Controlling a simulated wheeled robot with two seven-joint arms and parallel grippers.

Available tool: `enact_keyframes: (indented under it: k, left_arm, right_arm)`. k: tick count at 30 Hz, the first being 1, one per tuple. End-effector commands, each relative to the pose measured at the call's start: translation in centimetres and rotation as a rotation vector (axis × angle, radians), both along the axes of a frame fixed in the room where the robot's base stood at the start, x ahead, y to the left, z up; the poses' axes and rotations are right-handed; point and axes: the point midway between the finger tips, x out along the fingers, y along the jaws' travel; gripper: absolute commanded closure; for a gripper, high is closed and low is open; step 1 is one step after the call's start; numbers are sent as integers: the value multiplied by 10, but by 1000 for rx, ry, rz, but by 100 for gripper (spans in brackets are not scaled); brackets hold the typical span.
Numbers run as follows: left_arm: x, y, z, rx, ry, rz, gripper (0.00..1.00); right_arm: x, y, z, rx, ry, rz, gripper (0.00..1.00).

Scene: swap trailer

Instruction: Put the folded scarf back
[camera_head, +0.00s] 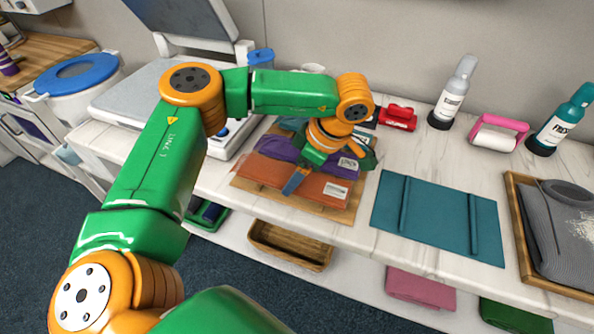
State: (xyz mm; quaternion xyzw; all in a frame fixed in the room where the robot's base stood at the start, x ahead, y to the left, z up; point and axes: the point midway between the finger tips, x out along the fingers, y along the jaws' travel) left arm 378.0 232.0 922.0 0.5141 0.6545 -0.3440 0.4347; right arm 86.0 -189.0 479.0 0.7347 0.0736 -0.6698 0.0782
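Folded cloths lie in an overlapping row on a wooden board (240,186): an orange one (265,173) in front, a purple one (272,148) behind it, and some teal cloth at the back. I cannot tell which is the scarf meant. White labels show on the orange and purple ones. My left gripper (298,180) points down over these cloths, with a blue-grey finger at the orange one. The other finger is not clear, and I cannot tell whether it holds cloth. My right gripper is not in view.
A teal mat (422,211) with two raised bars lies right of the board. A wooden tray (517,212) with grey cloth stands at far right. Bottles, a pink-handled roller (497,133) and a red item (397,117) line the back. Folded pink cloth (420,288) and a basket (290,246) sit below.

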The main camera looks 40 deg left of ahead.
Motion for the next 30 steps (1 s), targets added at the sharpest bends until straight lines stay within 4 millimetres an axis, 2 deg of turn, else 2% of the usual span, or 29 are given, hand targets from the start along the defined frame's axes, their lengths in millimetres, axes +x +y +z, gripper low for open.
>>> enact_keyframes:
  k: [12,13,15,23,25,26,30]
  left_arm:
    - [0,0,-10,0,1,0,89]
    - [0,0,-10,0,1,0,16]
    - [0,0,-10,0,1,0,0]
    - [0,0,-4,0,0,1,0]
    - [0,0,11,0,-1,1,0]
    - [2,-3,11,-1,-5,0,0]
    - [6,-20,47,-2,-6,-1,0]
  right_arm:
    - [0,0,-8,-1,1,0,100]
    - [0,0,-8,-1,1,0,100]
    - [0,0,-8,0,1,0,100]
    - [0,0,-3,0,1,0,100]
    - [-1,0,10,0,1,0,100]
    - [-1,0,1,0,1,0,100]
    - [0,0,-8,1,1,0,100]
